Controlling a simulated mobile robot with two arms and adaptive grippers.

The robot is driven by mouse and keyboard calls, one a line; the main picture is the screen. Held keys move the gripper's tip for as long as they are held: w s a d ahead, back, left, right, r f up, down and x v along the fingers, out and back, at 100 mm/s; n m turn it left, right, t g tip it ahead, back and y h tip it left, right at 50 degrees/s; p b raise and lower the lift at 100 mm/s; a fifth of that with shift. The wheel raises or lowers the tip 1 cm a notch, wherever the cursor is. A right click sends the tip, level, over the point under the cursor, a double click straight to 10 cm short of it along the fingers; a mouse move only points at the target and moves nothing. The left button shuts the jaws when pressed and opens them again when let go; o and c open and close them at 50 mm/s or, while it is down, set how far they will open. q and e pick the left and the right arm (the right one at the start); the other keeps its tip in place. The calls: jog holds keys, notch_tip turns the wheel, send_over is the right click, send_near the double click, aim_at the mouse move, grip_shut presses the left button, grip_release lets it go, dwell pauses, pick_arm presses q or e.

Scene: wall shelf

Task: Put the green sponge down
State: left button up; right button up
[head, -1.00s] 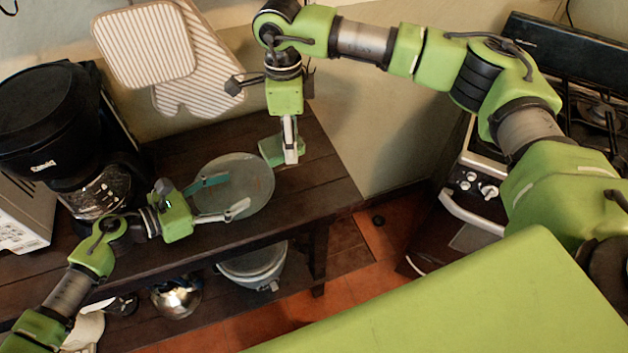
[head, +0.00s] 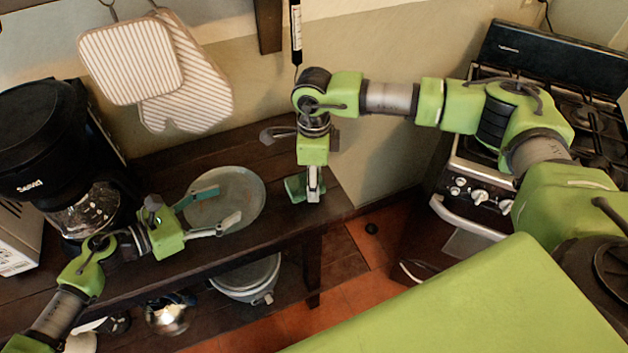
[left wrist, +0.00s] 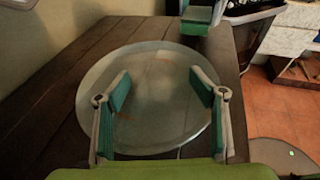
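The green sponge (head: 295,188) is at the fingers of my right gripper (head: 313,186), low over the right end of the dark wooden shelf. The gripper looks closed on it; a finger hides part of the sponge. I cannot tell whether the sponge touches the wood. The right gripper also shows at the top of the left wrist view (left wrist: 203,14). My left gripper (head: 215,208) is open and empty, its fingers over the near left part of a round grey-green plate (head: 238,190). Its two fingers also show apart over the plate in the left wrist view (left wrist: 160,98).
A black coffee maker (head: 45,140) stands at the left. Striped pot holders (head: 190,95) hang on the wall behind. A pot (head: 245,278) and a metal bowl (head: 170,318) are on the lower shelf. A stove (head: 480,185) stands at the right, past a floor gap.

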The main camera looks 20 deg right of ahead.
jog(key=shift+f, duration=0.6)
jog(key=shift+f, duration=0.15)
jog(key=o, duration=1.2)
notch_tip(320, 180, up, 12)
jog(key=shift+s+a+r, duration=0.15)
jog(key=shift+r, duration=0.05)
